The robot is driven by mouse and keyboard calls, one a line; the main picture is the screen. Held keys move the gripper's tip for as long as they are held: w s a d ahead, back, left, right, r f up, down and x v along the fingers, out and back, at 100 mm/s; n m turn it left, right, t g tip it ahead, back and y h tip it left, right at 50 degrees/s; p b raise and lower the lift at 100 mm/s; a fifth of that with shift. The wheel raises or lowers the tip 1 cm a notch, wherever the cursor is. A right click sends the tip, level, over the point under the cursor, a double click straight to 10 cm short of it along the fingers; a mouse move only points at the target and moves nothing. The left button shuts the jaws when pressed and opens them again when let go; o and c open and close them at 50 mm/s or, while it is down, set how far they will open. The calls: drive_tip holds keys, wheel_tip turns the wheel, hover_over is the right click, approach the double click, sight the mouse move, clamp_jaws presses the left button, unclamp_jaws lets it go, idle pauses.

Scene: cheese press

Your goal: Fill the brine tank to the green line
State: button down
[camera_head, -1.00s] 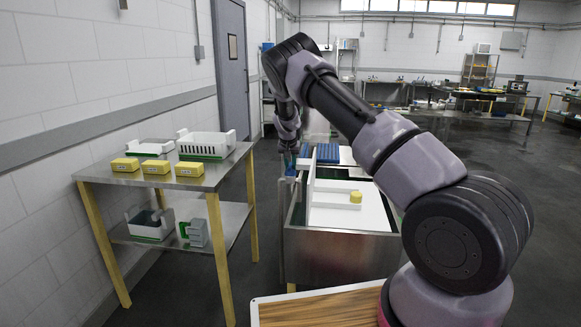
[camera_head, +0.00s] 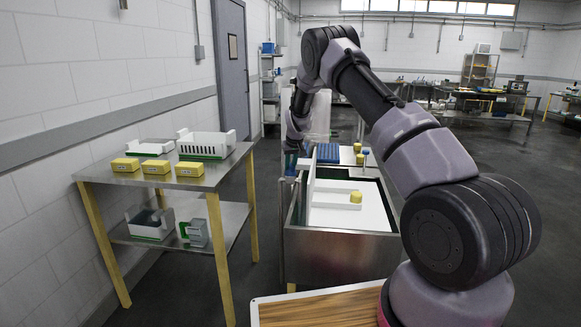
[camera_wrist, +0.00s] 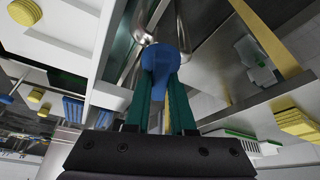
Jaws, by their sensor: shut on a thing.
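The steel brine tank (camera_head: 340,255) stands in the middle of the head view, with white panels (camera_head: 345,217) in it and dark green showing along its inner left side. My gripper (camera_wrist: 160,85) is at the tank's far left corner. Its green fingers are shut on a blue handle (camera_wrist: 160,58), which sits by a curved metal pipe (camera_wrist: 146,28) in the wrist view. I cannot make out a green line or the liquid level.
A yellow block (camera_head: 356,197) sits on the white panel. A blue grid (camera_head: 328,153) and more yellow blocks lie behind the tank. A steel table (camera_head: 205,181) at left holds yellow blocks and white baskets. A wooden board (camera_head: 310,312) is in front.

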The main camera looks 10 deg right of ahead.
drive_tip(key=shift+n, duration=0.4)
drive_tip(key=c, duration=0.8)
unclamp_jaws()
drive_tip(key=shift+o, duration=0.2)
drive_tip(key=v, duration=1)
drive_tip(key=shift+d+r, duration=0.2)
drive_tip(key=shift+r, duration=0.15)
drive_tip(key=shift+s, duration=0.1)
